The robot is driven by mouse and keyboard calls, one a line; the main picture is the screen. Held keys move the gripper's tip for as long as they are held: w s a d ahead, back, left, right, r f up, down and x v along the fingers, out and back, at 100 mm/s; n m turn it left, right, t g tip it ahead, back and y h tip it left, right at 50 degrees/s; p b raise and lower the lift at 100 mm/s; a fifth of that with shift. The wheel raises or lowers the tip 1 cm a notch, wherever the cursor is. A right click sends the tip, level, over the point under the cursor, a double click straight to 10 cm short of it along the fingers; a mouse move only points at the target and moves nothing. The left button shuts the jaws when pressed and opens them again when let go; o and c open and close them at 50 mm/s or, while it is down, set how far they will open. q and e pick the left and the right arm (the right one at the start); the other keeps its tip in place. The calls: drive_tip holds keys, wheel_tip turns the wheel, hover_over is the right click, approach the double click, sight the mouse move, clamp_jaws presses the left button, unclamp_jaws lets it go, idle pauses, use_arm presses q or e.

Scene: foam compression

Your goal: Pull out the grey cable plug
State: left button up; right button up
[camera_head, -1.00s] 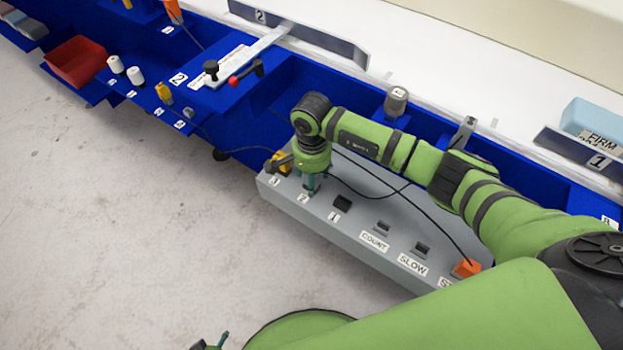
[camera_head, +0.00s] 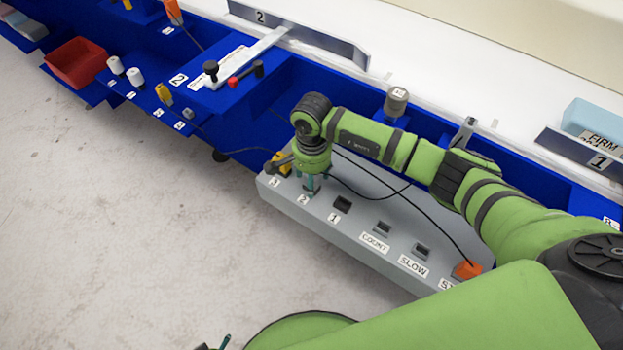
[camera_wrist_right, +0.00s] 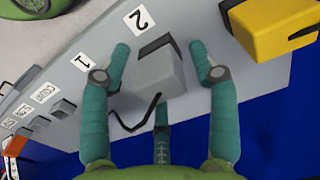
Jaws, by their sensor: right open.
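The grey cable plug (camera_wrist_right: 155,78) sits at the socket labelled 2 on the grey panel (camera_wrist_right: 60,75), with a black cable bending from it. My right gripper (camera_wrist_right: 158,68) is open around it, one teal finger on each side and a third below in the right wrist view. Gaps show between the side fingers and the plug. In the head view my right gripper (camera_head: 312,183) points down at socket 2 and hides the plug. A small part of what looks like my left gripper (camera_head: 216,344) shows at the bottom edge, mostly cut off.
A yellow plug (camera_wrist_right: 272,25) stands close beside my right gripper at socket 3. An orange plug (camera_head: 466,270) sits at the panel's right end. Black cables cross the panel (camera_head: 345,235). The sockets at 1, COUNT and SLOW look empty. A blue bench (camera_head: 285,85) lies behind.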

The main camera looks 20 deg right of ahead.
idle(0.6)
clamp_jaws()
drive_tip(key=shift+r, duration=0.45)
drive_tip(key=shift+s+d+r+p, duration=0.1)
drive_tip(key=shift+r+p, duration=0.4)
drive_tip(key=shift+r, duration=0.1)
drive_tip(key=shift+r+p, duration=1.15)
drive_tip(key=shift+r, duration=0.8)
